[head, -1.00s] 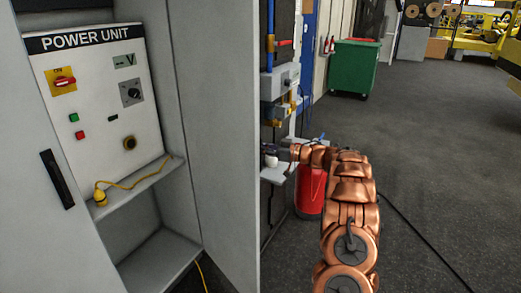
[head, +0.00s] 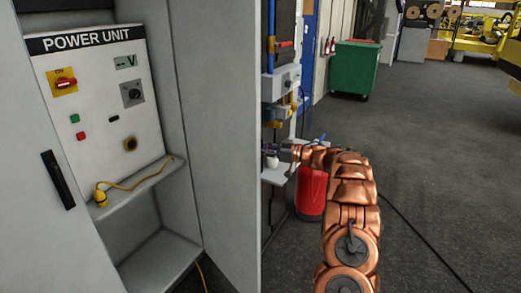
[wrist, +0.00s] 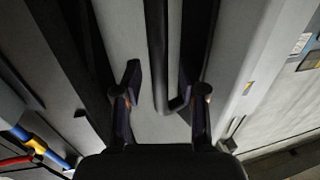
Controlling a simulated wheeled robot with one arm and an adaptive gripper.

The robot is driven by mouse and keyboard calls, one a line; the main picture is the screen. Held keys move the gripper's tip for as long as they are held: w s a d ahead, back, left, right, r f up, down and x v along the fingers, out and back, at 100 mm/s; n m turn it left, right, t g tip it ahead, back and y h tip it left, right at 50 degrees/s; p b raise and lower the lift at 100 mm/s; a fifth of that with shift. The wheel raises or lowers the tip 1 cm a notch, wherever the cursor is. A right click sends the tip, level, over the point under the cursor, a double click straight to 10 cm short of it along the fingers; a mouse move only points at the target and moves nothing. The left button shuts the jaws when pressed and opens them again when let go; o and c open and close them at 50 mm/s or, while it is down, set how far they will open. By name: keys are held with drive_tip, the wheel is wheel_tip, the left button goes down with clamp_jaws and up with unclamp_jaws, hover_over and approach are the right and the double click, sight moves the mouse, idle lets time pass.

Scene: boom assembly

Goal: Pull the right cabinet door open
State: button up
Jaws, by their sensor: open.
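The grey right cabinet door (head: 228,140) stands swung outward in the head view, with its inner face towards me. Its outer face and handle are hidden there. In the wrist view a dark bar handle (wrist: 157,40) runs down between the two fingers of my gripper (wrist: 163,88) and bends at its lower end. The fingers are apart on either side of the bar, with gaps showing, and I see no grip on it. In the head view my gripper is hidden behind the door.
The left door (head: 30,200) has a black handle (head: 58,180). Inside the cabinet is a power unit panel (head: 100,95) with a yellow plug (head: 100,197) on the shelf. A red container (head: 311,192) stands beyond my arm. A green bin (head: 357,68) is farther back. Floor at right is mostly clear, with a cable.

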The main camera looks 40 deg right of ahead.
drive_tip(key=v, duration=1.2)
